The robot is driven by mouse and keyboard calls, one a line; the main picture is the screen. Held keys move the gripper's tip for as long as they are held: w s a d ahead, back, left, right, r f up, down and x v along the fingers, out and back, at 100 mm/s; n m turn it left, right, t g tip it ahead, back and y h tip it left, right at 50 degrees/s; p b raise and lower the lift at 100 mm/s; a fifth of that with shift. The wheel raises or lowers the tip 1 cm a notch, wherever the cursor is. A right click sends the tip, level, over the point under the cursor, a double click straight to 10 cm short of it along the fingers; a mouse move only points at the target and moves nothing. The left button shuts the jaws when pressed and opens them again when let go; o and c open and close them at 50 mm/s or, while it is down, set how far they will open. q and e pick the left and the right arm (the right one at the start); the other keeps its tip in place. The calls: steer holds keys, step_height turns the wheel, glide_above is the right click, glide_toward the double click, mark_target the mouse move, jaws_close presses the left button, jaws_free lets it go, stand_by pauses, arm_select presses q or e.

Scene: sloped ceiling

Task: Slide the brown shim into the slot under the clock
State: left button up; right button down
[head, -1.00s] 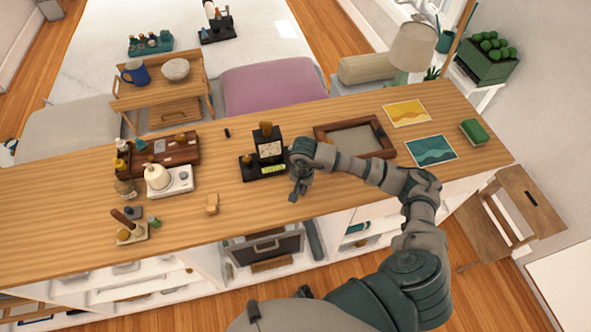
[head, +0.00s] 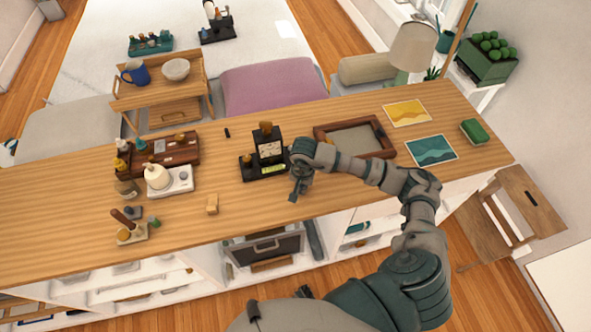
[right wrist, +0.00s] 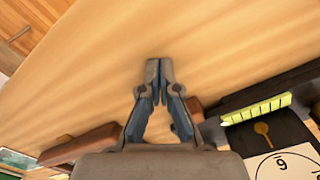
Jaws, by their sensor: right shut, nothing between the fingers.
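The black clock (head: 269,148) stands on a black base (head: 252,172) with a yellow-green strip on its front. It also shows upside down in the right wrist view (right wrist: 284,165). I cannot make out the slot. In the right wrist view, a brown piece (right wrist: 192,111) lies beside my right fingers, close to the base's end. It may be the shim, but I cannot tell how far in it sits. My right gripper (right wrist: 159,66) is shut and empty, just right of the base in the head view (head: 294,198). My left gripper is out of view.
A brown-framed tray (head: 384,137) lies right of the clock, behind my right forearm. Bare wooden counter (head: 345,203) lies in front of the tray.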

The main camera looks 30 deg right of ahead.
steer(key=shift+s+a+f, duration=0.1)
steer(key=shift+s+f, duration=0.2)
steer(key=shift+f, duration=0.3)
steer(key=shift+r+p, duration=0.8)
steer(key=shift+r, duration=0.25)
steer(key=shift+s+a+r+p, duration=0.1)
steer(key=shift+s+r+p, duration=0.25)
steer(key=shift+r, duration=0.3)
steer(key=shift+s+a+r+p, duration=0.1)
steer(key=shift+s+r+p, duration=0.15)
steer(key=shift+r, duration=0.4)
steer(key=shift+s+r+p, duration=0.25)
steer(key=shift+r+p, duration=0.15)
steer(key=shift+r, duration=0.3)
steer(key=shift+s+r+p, duration=0.25)
steer(key=shift+r+p, duration=0.15)
steer(key=shift+r, duration=0.25)
steer(key=shift+a, duration=0.1)
